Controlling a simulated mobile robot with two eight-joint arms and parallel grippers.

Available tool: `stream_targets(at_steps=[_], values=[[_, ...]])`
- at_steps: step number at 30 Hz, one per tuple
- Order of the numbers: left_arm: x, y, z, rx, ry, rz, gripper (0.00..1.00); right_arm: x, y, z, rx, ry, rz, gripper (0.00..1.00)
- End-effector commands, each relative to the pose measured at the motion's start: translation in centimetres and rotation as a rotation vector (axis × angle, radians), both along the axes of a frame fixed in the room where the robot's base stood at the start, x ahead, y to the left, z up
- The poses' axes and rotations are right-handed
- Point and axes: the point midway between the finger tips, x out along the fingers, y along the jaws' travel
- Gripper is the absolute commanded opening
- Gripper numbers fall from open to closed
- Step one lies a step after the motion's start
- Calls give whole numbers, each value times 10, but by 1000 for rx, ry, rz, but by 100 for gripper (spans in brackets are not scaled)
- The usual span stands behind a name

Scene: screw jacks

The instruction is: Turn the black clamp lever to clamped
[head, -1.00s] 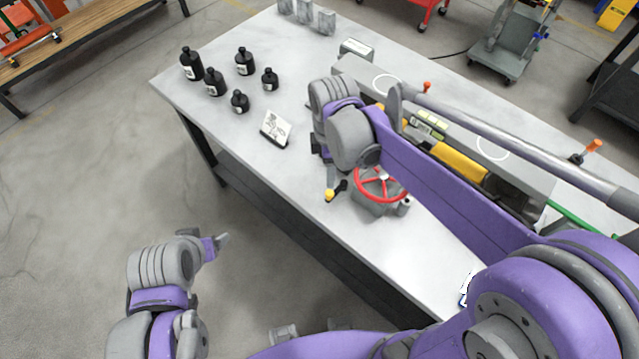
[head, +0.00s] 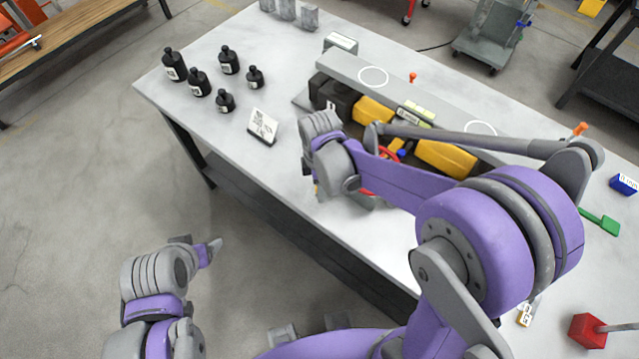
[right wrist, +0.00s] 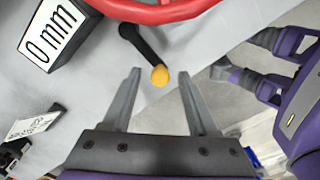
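The black clamp lever (right wrist: 138,44) with its yellow-orange knob (right wrist: 159,75) shows in the right wrist view, just under the red handwheel (right wrist: 165,10). The knob lies between the tips of my right gripper (right wrist: 160,76), with gaps on both sides. The right gripper is open and holds nothing. In the head view, my right arm hides most of the lever and part of the red handwheel (head: 367,192). My left gripper (head: 216,249) hangs away from the table over the floor. It is seen edge-on, so its opening cannot be told.
A white card reading 0 mm (right wrist: 54,33) stands beside the lever. A long grey beam (head: 450,118) lies behind the handwheel over yellow blocks (head: 446,157). Several black bottles (head: 199,83) stand at the far left of the table (head: 300,235). A red block (head: 588,331) is at lower right.

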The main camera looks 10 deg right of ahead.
Motion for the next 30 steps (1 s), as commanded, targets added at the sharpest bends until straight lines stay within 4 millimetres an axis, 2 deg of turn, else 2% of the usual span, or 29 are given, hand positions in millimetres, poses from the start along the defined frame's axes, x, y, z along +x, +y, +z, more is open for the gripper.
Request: stream_targets(at_steps=[1, 9, 10, 30], values=[[0, 0, 0, 0, 0, 0, 75, 0, 0, 0, 0, 0, 0, 50], [0, 0, 0, 0, 0, 0, 75, 0, 0, 0, 0, 0, 0, 2], [0, 0, 0, 0, 0, 0, 75, 0, 0, 0, 0, 0, 0, 0], [0, 0, 0, 0, 0, 0, 75, 0, 0, 1, 0, 0, 0, 0]])
